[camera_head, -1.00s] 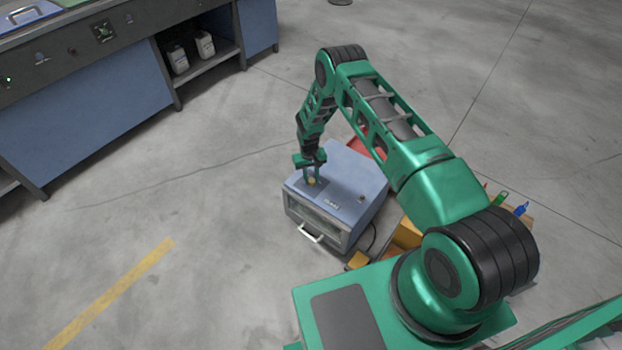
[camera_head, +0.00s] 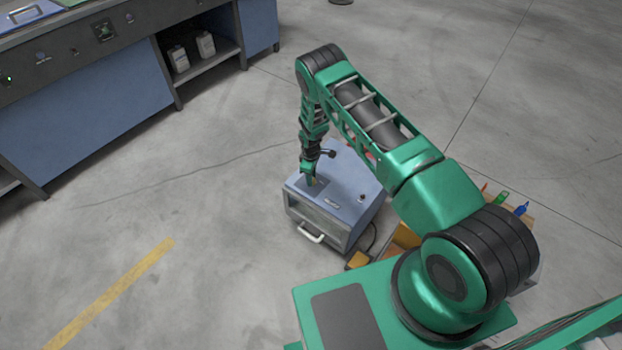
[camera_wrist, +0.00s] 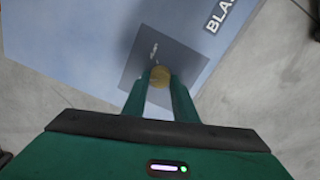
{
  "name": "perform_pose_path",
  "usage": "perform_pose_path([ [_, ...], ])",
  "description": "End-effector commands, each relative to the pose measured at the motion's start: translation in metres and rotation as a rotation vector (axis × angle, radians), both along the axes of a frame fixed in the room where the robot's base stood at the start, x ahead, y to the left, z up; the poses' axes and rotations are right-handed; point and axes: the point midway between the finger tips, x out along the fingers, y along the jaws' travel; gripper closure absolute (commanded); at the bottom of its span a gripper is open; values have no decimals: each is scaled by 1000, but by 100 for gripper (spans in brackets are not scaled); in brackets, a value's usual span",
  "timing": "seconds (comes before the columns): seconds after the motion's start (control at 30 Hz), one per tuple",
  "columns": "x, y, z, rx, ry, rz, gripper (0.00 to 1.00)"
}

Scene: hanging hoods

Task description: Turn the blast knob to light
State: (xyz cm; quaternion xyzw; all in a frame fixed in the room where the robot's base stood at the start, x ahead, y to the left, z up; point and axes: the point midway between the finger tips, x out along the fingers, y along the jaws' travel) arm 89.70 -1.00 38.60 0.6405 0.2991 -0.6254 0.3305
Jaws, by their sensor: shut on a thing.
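The blast cabinet is a blue box (camera_head: 346,196) with a white front handle, standing low in the middle of the head view. Its sloped top carries a dark square plate (camera_wrist: 192,62) with small lettering, which I cannot read fully. A round yellowish knob (camera_wrist: 160,74) sits on that plate. My gripper (camera_head: 312,181) points down at the plate. In the wrist view its two green fingers (camera_wrist: 160,92) are on either side of the knob, shut on it. The knob is mostly hidden by the gripper in the head view. Its exact setting cannot be told.
Large lettering (camera_wrist: 218,18) starting "BLA" lies beside the plate. A bin with coloured tools (camera_head: 502,197) stands to the right. A long blue workbench (camera_head: 90,110) is at upper left; floor between is clear.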

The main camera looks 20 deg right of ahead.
Motion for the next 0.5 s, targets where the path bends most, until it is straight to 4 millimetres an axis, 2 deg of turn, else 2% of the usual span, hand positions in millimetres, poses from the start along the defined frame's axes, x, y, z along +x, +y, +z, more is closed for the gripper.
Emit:
perform_pose_path([
  [0.2,1,-2,1,-3,-3,173,97],
  [0.5,1,-2,0,-2,-3,329,97],
])
